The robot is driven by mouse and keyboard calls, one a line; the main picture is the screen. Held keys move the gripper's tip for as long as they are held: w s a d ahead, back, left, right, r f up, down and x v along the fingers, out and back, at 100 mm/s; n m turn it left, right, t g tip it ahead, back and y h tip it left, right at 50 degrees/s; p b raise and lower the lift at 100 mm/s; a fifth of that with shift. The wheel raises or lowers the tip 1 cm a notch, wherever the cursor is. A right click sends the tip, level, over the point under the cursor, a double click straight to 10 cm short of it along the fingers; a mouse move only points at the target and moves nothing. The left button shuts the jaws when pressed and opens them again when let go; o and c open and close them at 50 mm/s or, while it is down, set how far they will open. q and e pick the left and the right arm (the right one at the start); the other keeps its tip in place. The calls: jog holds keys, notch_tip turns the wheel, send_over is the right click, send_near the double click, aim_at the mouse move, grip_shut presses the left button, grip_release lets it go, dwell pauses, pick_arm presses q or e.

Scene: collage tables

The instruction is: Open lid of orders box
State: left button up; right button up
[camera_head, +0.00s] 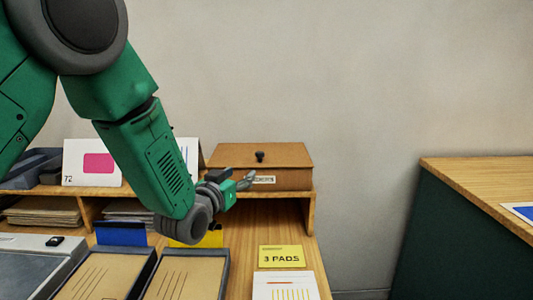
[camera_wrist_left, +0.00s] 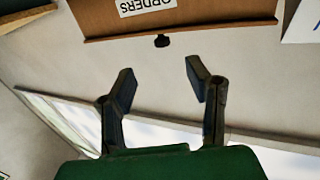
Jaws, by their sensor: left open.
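The orders box (camera_head: 290,177) is a brown wooden box on the raised shelf, with a flat lid (camera_head: 285,155) that looks closed. A small black knob (camera_head: 260,156) stands on the lid. The white label is partly hidden by my left gripper (camera_head: 247,180), which is in front of the box. In the left wrist view, the box (camera_wrist_left: 200,17) appears upside down at the top, with its ORDERS label (camera_wrist_left: 147,5) and the knob (camera_wrist_left: 162,41). The left gripper's fingers (camera_wrist_left: 160,88) are spread and empty, apart from the knob. My right gripper is not in view.
The wooden shelf (camera_head: 309,202) holds a white card with a pink patch (camera_head: 97,163). Below are trays (camera_head: 190,275) with brown sheets and a yellow "3 PADS" sign (camera_head: 282,257). Another table (camera_head: 480,180) stands at right, across a gap.

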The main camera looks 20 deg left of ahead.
aim_at(258, 154)
pick_arm(q)
jog(key=w, duration=0.4)
jog(key=w+d, duration=0.1)
jog(key=w, duration=0.4)
jog(key=w+r, duration=0.1)
jog(key=w, duration=0.3)
jog(key=shift+w+d, duration=0.25)
jog(key=shift+w, duration=0.1)
jog(key=shift+r, duration=0.1)
grip_shut()
